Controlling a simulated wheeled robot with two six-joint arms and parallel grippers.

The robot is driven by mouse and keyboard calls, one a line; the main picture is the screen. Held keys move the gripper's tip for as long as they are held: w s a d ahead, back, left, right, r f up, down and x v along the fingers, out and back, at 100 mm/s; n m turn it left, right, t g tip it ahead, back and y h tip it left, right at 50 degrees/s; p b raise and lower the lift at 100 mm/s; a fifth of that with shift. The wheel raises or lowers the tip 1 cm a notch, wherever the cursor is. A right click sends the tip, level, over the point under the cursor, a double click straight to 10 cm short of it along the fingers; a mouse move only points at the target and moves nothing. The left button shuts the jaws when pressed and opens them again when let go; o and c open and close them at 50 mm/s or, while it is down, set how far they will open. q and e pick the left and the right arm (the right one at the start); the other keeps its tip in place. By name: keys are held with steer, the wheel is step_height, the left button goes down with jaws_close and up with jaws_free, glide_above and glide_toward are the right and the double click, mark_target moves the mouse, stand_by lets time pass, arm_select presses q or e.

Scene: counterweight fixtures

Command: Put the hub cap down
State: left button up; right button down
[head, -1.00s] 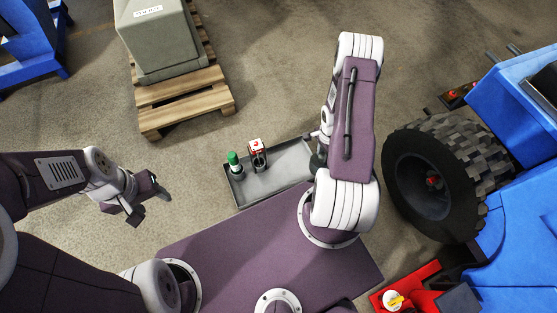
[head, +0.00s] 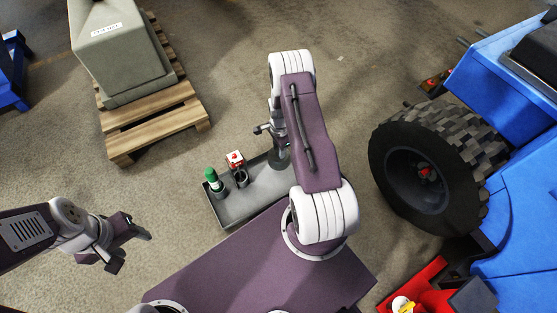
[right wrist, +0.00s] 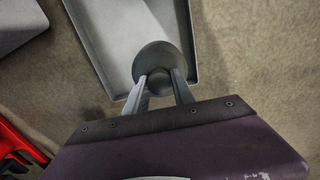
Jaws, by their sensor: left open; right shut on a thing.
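The hub cap (right wrist: 155,56) is a dark grey round piece in the right wrist view. In the head view the hub cap (head: 279,161) shows partly beneath my right arm, at the far right end of a grey metal tray (head: 250,203). The tray (right wrist: 112,60) also lies behind the hub cap in the right wrist view. I cannot tell whether the cap touches the tray. My left gripper (head: 130,252) is open and empty, over the floor left of the tray.
A green-capped bottle (head: 213,181) and a red-and-white item (head: 236,161) stand in the tray's left part. A large black wheel (head: 410,185) on a blue vehicle is at the right. A wooden pallet (head: 155,133) bears a grey block (head: 120,55). A red box (head: 412,288) is at lower right.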

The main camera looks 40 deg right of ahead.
steer(key=shift+w+a, duration=0.1)
steer(key=shift+w, duration=0.05)
step_height(320, 180, down, 5)
steer(key=b, duration=0.4)
steer(key=shift+r, duration=0.2)
steer(key=shift+r+p, duration=0.3)
steer(key=shift+p, duration=0.05)
steer(key=c, duration=1.1)
jaws_free()
steer(key=shift+f, duration=0.1)
steer(key=shift+o, duration=0.2)
